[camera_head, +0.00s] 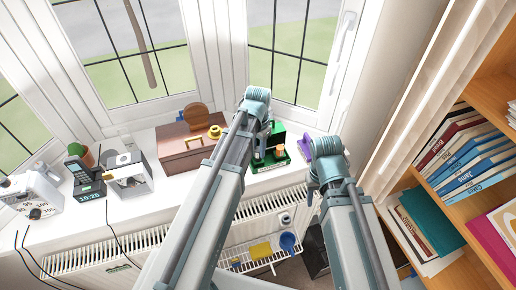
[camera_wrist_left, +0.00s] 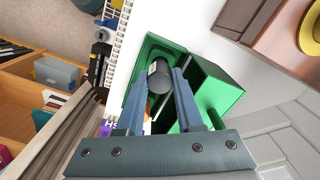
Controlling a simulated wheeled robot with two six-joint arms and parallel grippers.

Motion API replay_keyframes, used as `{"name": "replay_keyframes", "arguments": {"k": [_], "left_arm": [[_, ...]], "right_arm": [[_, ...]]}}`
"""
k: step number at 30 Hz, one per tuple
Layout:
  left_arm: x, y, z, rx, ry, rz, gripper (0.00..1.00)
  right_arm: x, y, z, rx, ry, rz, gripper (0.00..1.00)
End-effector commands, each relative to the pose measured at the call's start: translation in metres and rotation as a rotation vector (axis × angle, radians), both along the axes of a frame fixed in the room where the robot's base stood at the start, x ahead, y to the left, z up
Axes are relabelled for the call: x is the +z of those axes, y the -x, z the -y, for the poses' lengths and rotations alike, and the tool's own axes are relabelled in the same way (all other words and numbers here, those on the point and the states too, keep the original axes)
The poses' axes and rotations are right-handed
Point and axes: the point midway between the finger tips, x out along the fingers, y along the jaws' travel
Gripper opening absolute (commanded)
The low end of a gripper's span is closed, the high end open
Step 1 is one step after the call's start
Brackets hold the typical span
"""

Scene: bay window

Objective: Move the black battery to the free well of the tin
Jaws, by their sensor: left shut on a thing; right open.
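The green tin (camera_head: 271,167) stands on the white sill, partly behind my left arm. It shows closer in the left wrist view, with a raised green part (camera_wrist_left: 218,88) on its right. My left gripper (camera_head: 262,148) is over the tin; its fingers are shut on the black battery (camera_wrist_left: 158,78). The battery is between the fingertips, its grey end towards the camera, over the tin's left part. I cannot tell whether it touches the tin. An orange-brown thing (camera_head: 280,151) shows at the tin. My right gripper (camera_head: 311,197) is low at the sill's front edge, mostly hidden by its arm, and open.
A brown chest (camera_head: 190,150) stands left of the tin, with a yellow round thing (camera_head: 214,132) on it. A purple thing (camera_head: 304,147) is right of the tin. A wire rack (camera_head: 262,253) hangs below the sill.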

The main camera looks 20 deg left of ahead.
Motion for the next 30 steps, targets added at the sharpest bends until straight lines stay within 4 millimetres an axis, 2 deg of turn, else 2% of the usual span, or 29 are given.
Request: {"name": "replay_keyframes", "arguments": {"k": [28,29,30], "left_arm": [[-0.024,0.000,0.000,0.000,0.000,0.000,0.00],[-0.023,0.000,0.000,0.000,0.000,0.000,0.39],[-0.022,0.000,0.000,0.000,0.000,0.000,0.46]], "right_arm": [[-0.024,0.000,0.000,0.000,0.000,0.000,0.50],[-0.023,0.000,0.000,0.000,0.000,0.000,0.50],[-0.022,0.000,0.000,0.000,0.000,0.000,0.50]]}}
